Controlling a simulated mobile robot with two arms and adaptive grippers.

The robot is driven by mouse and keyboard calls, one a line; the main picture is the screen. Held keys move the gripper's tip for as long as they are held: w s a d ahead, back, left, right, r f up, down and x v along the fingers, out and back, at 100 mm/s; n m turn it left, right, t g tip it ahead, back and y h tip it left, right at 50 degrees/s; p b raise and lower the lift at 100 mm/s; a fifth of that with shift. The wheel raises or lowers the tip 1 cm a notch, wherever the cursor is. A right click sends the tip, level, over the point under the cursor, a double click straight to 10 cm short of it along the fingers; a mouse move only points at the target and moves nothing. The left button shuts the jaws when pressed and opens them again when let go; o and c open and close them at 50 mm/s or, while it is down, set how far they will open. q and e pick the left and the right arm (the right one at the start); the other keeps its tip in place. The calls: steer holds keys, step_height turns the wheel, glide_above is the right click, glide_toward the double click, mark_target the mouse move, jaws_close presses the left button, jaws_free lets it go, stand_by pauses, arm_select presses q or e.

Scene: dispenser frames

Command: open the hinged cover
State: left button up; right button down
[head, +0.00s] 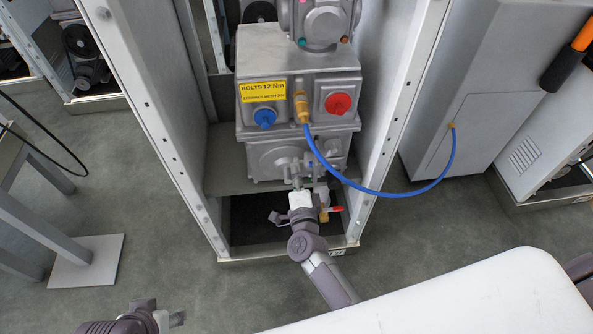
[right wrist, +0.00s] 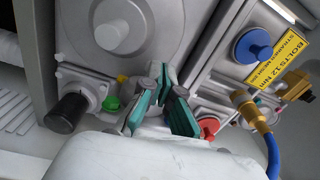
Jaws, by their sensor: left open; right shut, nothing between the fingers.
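The grey metal dispenser unit (head: 300,75) stands in an upright frame in the head view. No part clearly shows as a hinged cover; the lower box front (head: 262,160) with its rounded raised plate may be it, and it looks closed. My right gripper (head: 297,183) is in front of that lower box, shut and empty. In the right wrist view its teal fingers (right wrist: 166,84) point toward the unit, near a large round grey plate (right wrist: 125,30); contact cannot be told. My left gripper (head: 163,311) is open and empty, low over the floor at the bottom left.
A blue hose (head: 375,191) loops from a brass fitting to the grey cabinet at right. A blue knob (head: 265,118) and a red knob (head: 338,103) stick out of the unit. Frame posts (head: 150,110) flank the opening.

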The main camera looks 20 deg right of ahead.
steer(key=shift+s, duration=0.1)
steer(key=s+a, duration=0.1)
steer(key=s, duration=1)
steer(key=shift+s+a+f, duration=0.2)
steer(key=shift+s+a, duration=0.15)
